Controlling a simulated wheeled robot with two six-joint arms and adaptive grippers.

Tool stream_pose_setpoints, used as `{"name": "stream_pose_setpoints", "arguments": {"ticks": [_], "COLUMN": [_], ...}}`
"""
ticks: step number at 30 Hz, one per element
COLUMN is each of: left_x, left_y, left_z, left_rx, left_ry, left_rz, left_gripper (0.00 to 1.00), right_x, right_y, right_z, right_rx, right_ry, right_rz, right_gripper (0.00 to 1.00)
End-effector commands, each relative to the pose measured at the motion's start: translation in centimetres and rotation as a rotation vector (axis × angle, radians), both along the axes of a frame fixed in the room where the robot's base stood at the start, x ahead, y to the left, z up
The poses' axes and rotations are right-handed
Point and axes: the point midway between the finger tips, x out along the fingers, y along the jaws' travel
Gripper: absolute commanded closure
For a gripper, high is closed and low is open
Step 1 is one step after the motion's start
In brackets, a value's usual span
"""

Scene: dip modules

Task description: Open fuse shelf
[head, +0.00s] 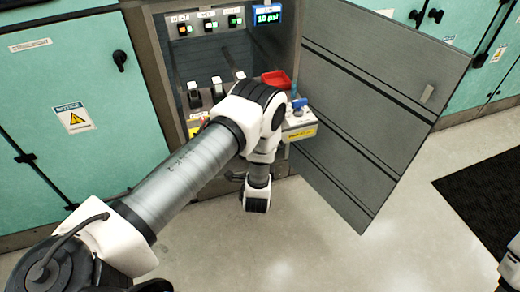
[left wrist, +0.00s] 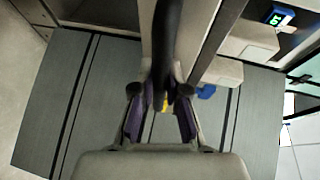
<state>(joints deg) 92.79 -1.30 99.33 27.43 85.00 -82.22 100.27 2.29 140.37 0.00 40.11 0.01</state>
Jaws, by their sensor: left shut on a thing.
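The open cabinet (head: 155,60) stands at the top centre in the head view. A pale shelf front (head: 300,118), probably the fuse shelf, juts from its lower right and carries a yellow label and a blue part. My left arm crosses in front and hides much of the shelf and its own gripper. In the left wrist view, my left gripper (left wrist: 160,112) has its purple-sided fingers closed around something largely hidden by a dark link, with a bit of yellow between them. This looks like part of the shelf. My right gripper is out of view.
The grey cabinet door (head: 375,90) is swung open to the right. A red tray (head: 276,79) is inside. Green cabinets flank it; a dark mat (head: 490,205) lies right. The floor in front is clear.

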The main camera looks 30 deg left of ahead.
Motion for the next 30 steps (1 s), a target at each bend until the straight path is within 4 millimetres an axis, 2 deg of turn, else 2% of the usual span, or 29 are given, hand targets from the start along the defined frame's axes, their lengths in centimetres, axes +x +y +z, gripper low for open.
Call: {"name": "stream_pose_setpoints", "arguments": {"ticks": [5,6,8,9,20,23,30], "left_x": [-0.1,-0.1,0.0,0.0,-0.6,-2.0,-7.4], "left_y": [0.0,0.0,0.0,0.0,-0.3,-1.1,-3.8], "left_z": [-0.1,-0.1,-0.1,-0.1,0.0,0.3,1.5], "left_rx": [0.000,0.000,0.000,0.000,0.000,0.001,0.002], "left_ry": [0.003,0.003,0.003,0.003,0.004,0.005,0.006], "left_rz": [0.000,0.000,0.000,0.000,-0.001,-0.003,-0.005], "left_gripper": [1.00,0.84,0.62,0.61,0.61,0.61,0.61], "right_x": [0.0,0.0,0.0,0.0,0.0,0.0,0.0], "right_y": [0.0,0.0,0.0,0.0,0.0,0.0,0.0], "right_z": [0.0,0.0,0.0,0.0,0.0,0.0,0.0], "right_rx": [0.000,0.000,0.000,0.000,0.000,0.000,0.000], "right_ry": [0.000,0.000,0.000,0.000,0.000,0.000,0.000], "right_rz": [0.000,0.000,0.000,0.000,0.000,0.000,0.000], "right_gripper": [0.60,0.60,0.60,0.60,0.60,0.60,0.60]}}
